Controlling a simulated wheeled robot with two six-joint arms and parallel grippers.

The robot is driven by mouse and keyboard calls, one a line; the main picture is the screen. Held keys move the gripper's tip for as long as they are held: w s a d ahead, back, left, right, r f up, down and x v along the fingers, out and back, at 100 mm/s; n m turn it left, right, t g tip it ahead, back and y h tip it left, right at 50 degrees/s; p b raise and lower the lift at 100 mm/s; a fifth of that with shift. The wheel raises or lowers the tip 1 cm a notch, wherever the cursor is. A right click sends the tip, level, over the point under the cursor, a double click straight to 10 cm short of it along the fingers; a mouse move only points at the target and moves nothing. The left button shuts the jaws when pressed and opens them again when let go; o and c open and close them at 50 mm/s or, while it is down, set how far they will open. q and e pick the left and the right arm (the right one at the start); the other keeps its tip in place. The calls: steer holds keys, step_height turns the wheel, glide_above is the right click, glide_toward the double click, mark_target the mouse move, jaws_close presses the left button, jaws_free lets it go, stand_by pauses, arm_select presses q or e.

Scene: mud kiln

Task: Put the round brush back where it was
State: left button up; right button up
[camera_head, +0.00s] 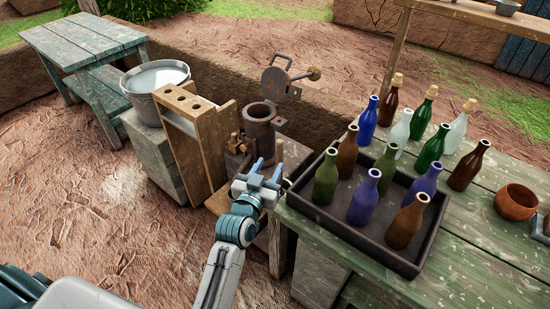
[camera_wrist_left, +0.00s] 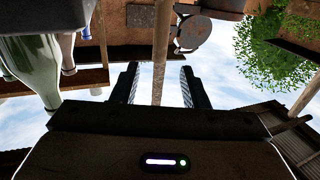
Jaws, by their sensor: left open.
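My left gripper (camera_head: 267,170) is open beside the small stand at the kiln's foot, its fingers pointing away from me. In the left wrist view its two fingers (camera_wrist_left: 160,88) stand apart, with a pale wooden stick (camera_wrist_left: 162,45) showing between them. A short upright wooden stick (camera_head: 279,150) also shows by the fingertips in the head view. It may be the round brush's handle; I see no bristles, so I cannot tell for sure. A wooden rack with round holes (camera_head: 188,103) stands left of the gripper. My right gripper is not in view.
A rusty metal pot (camera_head: 260,128) with a raised lid (camera_head: 275,80) stands just beyond the gripper. A bucket (camera_head: 156,79) sits on a block at left. A dark tray (camera_head: 345,232) of bottles lies on the green table (camera_head: 470,265) at right.

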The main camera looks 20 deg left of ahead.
arm_select(q)
steer(key=shift+s, duration=1.4)
steer(key=s+a+f+g, duration=0.3)
steer(key=s+f+g, duration=0.2)
steer(key=s, duration=0.4)
steer(key=s+a+f+g+y, duration=0.15)
steer(key=s+f+g, duration=0.3)
steer(key=s, duration=0.45)
steer(key=s+a+f+g, duration=0.3)
steer(key=s+f+g, duration=0.2)
steer(key=s, duration=0.5)
step_height(320, 180, down, 27)
steer(key=a+g, duration=0.1)
steer(key=a, duration=0.2)
steer(key=s+a+f+g, duration=0.1)
steer(key=s+f, duration=1.5)
steer(key=f, duration=0.4)
steer(key=shift+f, duration=0.25)
